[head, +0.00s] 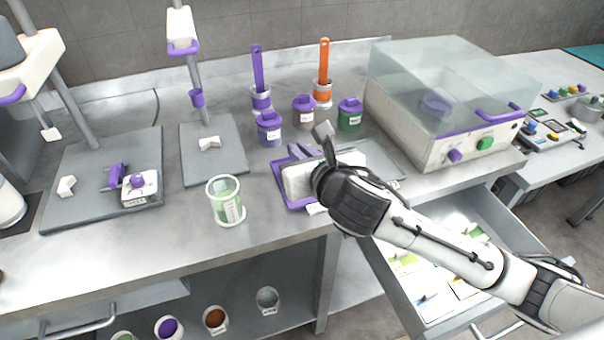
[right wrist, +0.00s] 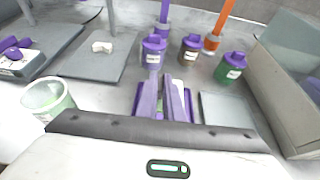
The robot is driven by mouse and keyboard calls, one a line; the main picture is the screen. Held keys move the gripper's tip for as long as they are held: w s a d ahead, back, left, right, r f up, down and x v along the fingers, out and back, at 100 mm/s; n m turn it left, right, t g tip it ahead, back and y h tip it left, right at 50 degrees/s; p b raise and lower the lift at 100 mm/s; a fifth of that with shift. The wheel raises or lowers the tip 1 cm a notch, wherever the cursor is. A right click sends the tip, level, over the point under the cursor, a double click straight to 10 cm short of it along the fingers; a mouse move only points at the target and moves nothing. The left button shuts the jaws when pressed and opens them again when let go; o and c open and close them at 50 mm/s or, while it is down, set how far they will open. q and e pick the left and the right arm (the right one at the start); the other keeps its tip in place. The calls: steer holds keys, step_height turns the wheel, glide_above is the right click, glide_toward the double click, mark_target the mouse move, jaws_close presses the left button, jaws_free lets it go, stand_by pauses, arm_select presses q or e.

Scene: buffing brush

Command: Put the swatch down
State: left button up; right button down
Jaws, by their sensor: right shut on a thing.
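My left gripper is out of view.
A grey plate (head: 388,165) and clear-lidded machine (head: 440,108) are right. An open drawer (head: 409,308) holds several coloured cards.

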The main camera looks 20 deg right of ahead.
steer(key=shift+f, duration=2.9)
steer(key=shift+f, duration=0.15)
steer(key=c, duration=1.9)
jaws_free()
steer(key=shift+s+r, duration=0.1)
steer(key=shift+r, duration=0.1)
steer(key=v, duration=1.2)
steer(key=shift+f, duration=0.15)
